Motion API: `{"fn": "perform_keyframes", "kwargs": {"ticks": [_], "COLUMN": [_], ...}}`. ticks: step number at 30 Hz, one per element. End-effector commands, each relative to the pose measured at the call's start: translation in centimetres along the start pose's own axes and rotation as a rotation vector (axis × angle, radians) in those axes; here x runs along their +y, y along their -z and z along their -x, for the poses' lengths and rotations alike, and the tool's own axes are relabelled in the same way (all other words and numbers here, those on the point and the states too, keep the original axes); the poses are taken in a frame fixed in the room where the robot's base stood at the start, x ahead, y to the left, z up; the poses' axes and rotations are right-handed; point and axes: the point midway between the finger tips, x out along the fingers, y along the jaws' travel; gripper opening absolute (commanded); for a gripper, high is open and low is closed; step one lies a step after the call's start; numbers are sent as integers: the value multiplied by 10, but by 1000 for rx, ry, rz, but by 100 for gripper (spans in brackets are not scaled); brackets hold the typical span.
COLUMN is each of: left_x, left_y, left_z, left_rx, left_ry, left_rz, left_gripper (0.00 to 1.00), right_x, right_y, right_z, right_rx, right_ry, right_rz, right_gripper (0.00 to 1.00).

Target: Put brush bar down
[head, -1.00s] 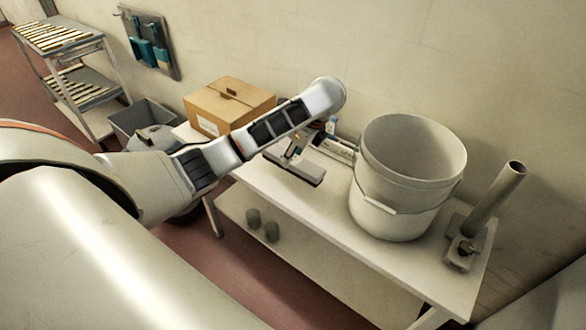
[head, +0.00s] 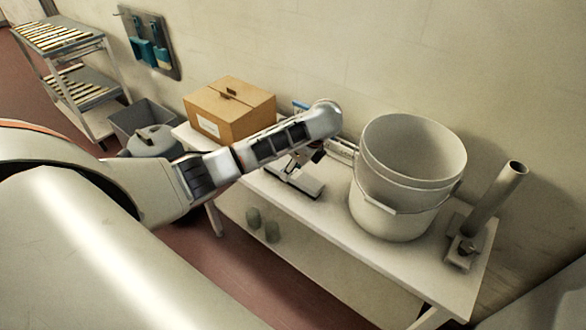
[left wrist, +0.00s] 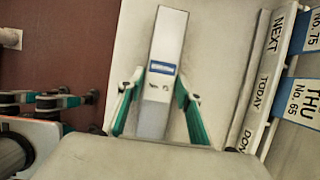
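The brush bar (head: 295,181), a pale bar with a dark lower edge, lies on the white table (head: 325,212) in the head view, partly hidden by my left arm. In the left wrist view a pale grey bar with a blue label (left wrist: 163,70), which looks like the brush bar, lies flat between the fingers. My left gripper (left wrist: 157,108) is open, with a green-padded finger on each side of the bar and gaps showing. In the head view the gripper is mostly hidden below the wrist.
A white bucket (head: 405,190) stands right of the bar, with a tube on a base (head: 485,215) beyond it. A cardboard box (head: 230,112) is at the left. A rail with lettered cards (left wrist: 268,80) lies behind the bar. Bare table shows in front.

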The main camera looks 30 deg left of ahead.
Motion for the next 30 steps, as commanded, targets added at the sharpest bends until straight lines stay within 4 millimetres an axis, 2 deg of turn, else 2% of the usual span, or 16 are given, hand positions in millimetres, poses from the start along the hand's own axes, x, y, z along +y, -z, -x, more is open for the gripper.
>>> {"fn": "perform_keyframes", "kwargs": {"ticks": [14,17,30], "left_x": [0,-1,-1], "left_y": [-1,0,-2], "left_z": [5,14,79], "left_rx": [1,3,-1], "left_ry": [2,1,4], "left_rz": [1,1,-1], "left_gripper": [50,50,50], "right_x": [0,0,-1], "right_y": [0,0,0], "right_z": [0,0,0], "right_rx": [0,0,0], "right_ry": [0,0,1], "right_rz": [0,-1,-2], "right_gripper": [43,43,43]}}
